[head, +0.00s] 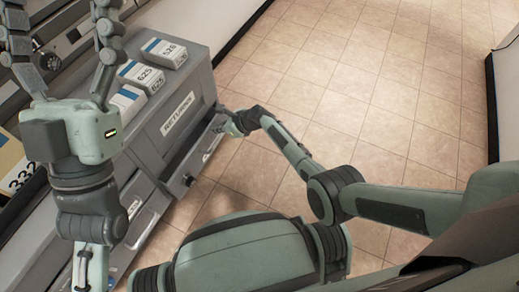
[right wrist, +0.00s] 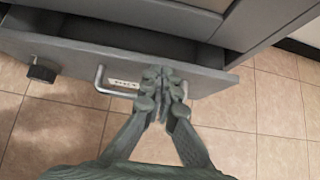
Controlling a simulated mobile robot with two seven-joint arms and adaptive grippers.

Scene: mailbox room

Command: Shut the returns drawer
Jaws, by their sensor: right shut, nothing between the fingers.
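The returns drawer is the grey drawer (head: 196,158) below the RETURNS label (head: 178,113) on the cabinet. In the right wrist view its front panel (right wrist: 210,80) stands out from the cabinet, with a dark gap behind it, so it is partly open. A metal bar handle (right wrist: 100,82) and a dark knob (right wrist: 42,71) are on the front. My left gripper (head: 60,15) is open and empty above the cabinet.
Numbered boxes, including 526 (head: 165,52) and 625 (head: 142,75), stand on the grey cabinet top (head: 195,75). Another drawer (head: 142,228) is lower left. The tiled floor (head: 370,90) right of the cabinet is clear.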

